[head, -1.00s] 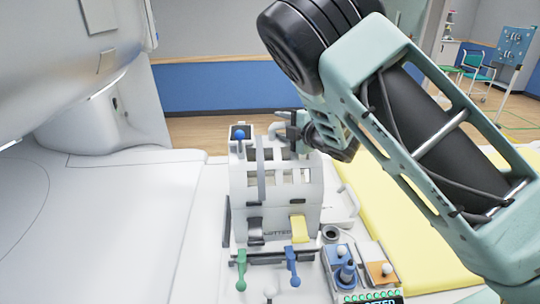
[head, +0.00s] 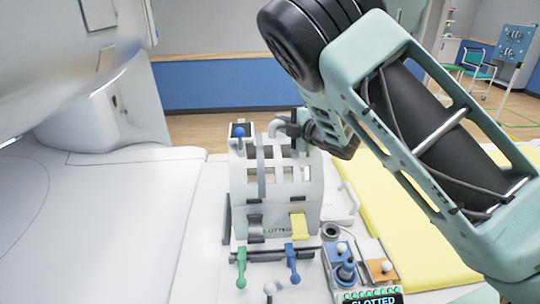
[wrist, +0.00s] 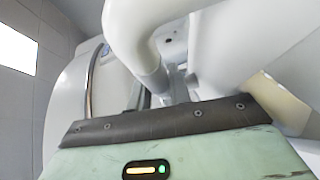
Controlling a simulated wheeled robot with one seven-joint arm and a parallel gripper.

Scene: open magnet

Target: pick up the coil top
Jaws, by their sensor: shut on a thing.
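The coil top (head: 285,190) is the white, arched shell with rows of square openings, upright in the middle of the head view. A white tube handle (head: 276,127) stands at its top. My gripper (head: 290,128) is at this handle, shut on the coil top; its fingertips are small and partly hidden by my wrist in the head view. In the wrist view the white tube (wrist: 140,45) rises large and close beyond my gripper's dark front edge, and the fingers do not show clearly. I cannot tell whether the coil top's lower edge is clear of its base.
The white scanner (head: 70,60) overhangs the left. A yellow pad (head: 405,225) lies at right. Green (head: 241,265) and blue (head: 292,265) levers stand in front of the coil. A box with knobs (head: 345,262) and a lit display (head: 373,301) stands at front right.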

